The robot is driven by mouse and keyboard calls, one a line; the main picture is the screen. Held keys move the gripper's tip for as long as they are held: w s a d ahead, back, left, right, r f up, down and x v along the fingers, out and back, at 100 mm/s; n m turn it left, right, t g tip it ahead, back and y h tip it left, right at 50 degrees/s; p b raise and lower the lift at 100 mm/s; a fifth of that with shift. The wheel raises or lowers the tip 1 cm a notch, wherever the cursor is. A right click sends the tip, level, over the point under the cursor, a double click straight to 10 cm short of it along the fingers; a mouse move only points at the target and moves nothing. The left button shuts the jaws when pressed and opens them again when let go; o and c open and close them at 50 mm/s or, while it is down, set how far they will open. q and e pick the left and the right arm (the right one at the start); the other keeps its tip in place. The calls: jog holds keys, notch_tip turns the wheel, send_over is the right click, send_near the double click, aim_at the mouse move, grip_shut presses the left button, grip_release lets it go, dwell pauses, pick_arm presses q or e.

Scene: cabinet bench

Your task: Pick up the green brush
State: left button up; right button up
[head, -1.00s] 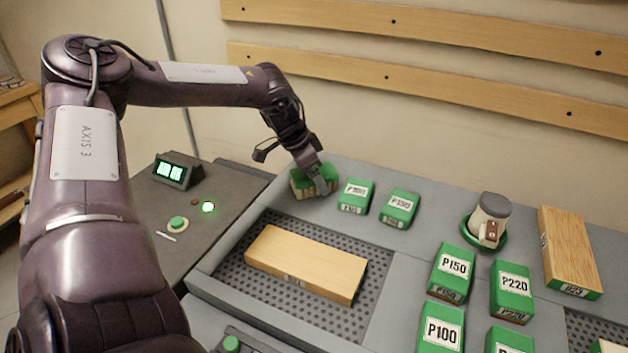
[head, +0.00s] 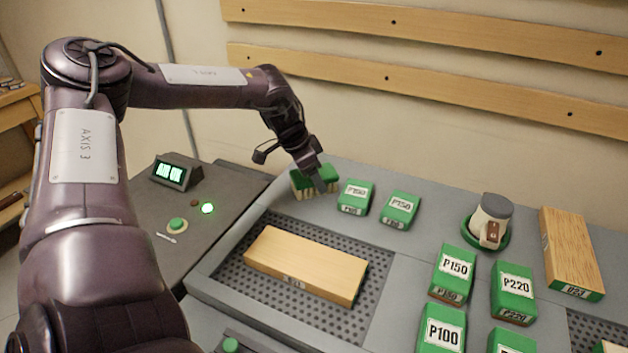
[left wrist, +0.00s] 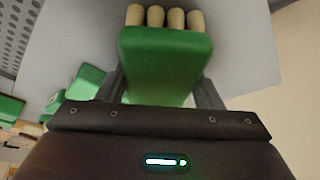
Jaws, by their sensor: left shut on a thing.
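The green brush (head: 304,181) has a green back and pale bristle tufts. It is at the far left of the grey bench top, left of the small green blocks. My left gripper (head: 318,180) comes down on it from above and is shut on it. In the left wrist view the green brush (left wrist: 165,62) sits between the two fingers (left wrist: 160,90), with its pale tufts pointing away from the gripper. I cannot tell whether the tufts touch the bench. My right gripper is not in view.
Two small green blocks (head: 356,197) (head: 400,208) stand just right of the brush. A wooden board (head: 305,265) lies on the perforated panel in front. More labelled green blocks (head: 453,270), a cup (head: 491,222) and another board (head: 571,250) are to the right. A control panel (head: 172,173) is at left.

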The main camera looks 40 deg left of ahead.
pick_arm(q)
jog(key=shift+c, duration=0.7)
jog(key=shift+r, duration=0.1)
jog(key=shift+r+p, duration=0.35)
jog(key=shift+p, duration=0.4)
notch_tip(320, 180, up, 20)
jog(key=shift+f+b, duration=0.15)
jog(key=shift+b, duration=0.3)
